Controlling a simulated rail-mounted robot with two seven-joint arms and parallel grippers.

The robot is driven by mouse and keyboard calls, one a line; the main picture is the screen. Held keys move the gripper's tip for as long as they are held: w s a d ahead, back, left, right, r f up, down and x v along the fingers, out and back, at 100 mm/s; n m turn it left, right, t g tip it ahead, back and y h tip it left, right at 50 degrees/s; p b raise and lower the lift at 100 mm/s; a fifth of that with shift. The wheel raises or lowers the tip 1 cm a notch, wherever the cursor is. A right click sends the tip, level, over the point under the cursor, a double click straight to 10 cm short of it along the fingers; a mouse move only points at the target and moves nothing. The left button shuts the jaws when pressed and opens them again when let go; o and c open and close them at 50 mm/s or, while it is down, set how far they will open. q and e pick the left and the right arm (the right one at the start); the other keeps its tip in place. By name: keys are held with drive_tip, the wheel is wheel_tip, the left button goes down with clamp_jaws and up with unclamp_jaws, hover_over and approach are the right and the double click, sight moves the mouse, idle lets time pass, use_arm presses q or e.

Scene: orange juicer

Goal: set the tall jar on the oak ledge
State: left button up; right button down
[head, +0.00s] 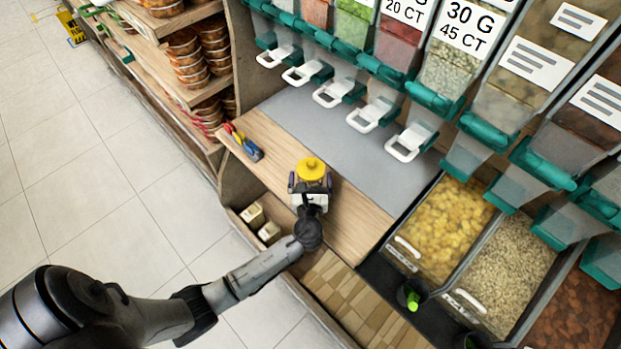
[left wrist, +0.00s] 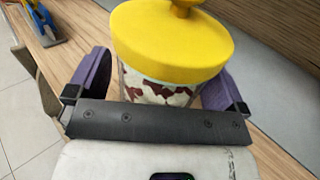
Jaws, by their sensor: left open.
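The tall jar (head: 312,168) has a yellow lid with a knob. In the left wrist view the jar (left wrist: 172,40) shows a clear body with brown and white contents below the lid. It appears to stand upright on the oak ledge (head: 352,215), the wooden strip under the dispensers. My left gripper (head: 310,183) is open, with its purple fingers on either side of the jar. In the left wrist view the left gripper (left wrist: 158,84) shows gaps near the fingers, but contact lower down is hidden. My right gripper is not in view.
Red, yellow and blue-handled scoops or tools (head: 243,142) lie on the ledge to the left. A grey mat (head: 315,125) lies behind the jar, below dispensers with white handles (head: 370,114). Bulk bins (head: 442,225) stand to the right. Small boxes (head: 269,233) sit on a lower shelf.

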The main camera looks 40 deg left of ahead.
use_arm(q)
drive_tip(key=p+v, duration=0.2)
drive_tip(key=v, duration=1)
drive_tip(key=s+a+f+n+g+h, duration=0.2)
drive_tip(key=s+n+g, duration=0.2)
drive_tip(key=s+n, duration=0.3)
drive_tip(key=s+a+f+n+g+h, duration=0.2)
drive_tip(key=s+n+g+h, duration=0.15)
drive_tip(key=n, duration=0.65)
drive_tip(key=s+d+r+n+g+h, duration=0.2)
drive_tip(key=s+d+n+h, duration=0.4)
drive_tip(key=s+n, duration=0.3)
drive_tip(key=shift+s+r+g, duration=0.2)
drive_tip(key=shift+r+g, duration=0.15)
drive_tip(key=shift+r, duration=0.2)
drive_tip(key=shift+d, duration=0.1)
wheel_tip(320, 180, up, 41)
drive_tip(key=p, duration=4)
drive_tip(key=shift+p, duration=0.4)
